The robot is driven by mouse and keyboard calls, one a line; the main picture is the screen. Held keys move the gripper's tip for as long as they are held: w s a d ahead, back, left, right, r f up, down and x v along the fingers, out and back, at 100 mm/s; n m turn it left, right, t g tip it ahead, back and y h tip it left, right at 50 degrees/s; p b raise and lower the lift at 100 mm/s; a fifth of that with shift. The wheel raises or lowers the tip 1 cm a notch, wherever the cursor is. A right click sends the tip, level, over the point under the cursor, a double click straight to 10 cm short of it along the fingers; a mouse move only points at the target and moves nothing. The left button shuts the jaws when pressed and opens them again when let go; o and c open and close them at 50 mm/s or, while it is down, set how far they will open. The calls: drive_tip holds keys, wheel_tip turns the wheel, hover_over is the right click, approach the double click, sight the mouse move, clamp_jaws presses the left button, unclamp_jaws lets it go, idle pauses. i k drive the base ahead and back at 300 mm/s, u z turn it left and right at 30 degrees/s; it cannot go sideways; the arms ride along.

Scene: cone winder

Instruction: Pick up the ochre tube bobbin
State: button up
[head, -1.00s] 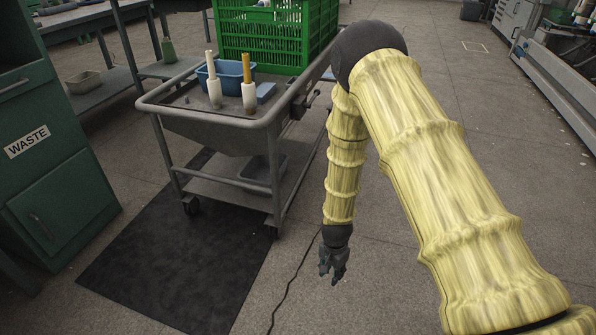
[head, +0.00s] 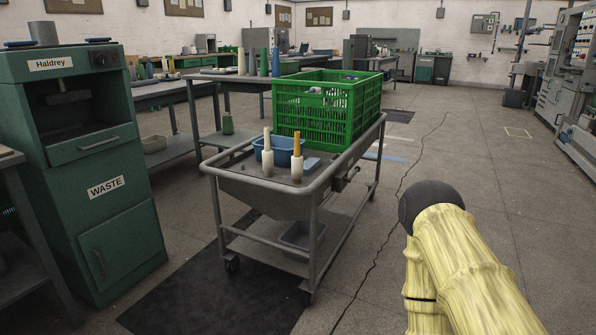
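The ochre tube bobbin (head: 297,146) stands upright near the front right of a grey trolley (head: 267,196). Its upper part is ochre and its lower part is white. A similar bobbin with a pale top (head: 267,143) stands just left of it. My arm, in a yellow sleeve, is at the lower right, apart from the trolley. My gripper is outside the picture.
A blue tub (head: 281,144) and a green crate (head: 355,115) stand on the trolley behind the bobbins. A green waste cabinet (head: 88,190) is at the left. A dark mat (head: 215,300) lies in front. The floor right of the trolley is clear.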

sight(297, 159)
drive_tip(key=k, duration=1.3)
drive_tip(key=u, duration=0.1)
drive_tip(key=i, duration=2.45)
drive_tip(key=z, duration=2.6)
drive_tip(key=k, duration=0.2)
drive_tip(key=u, duration=2.7)
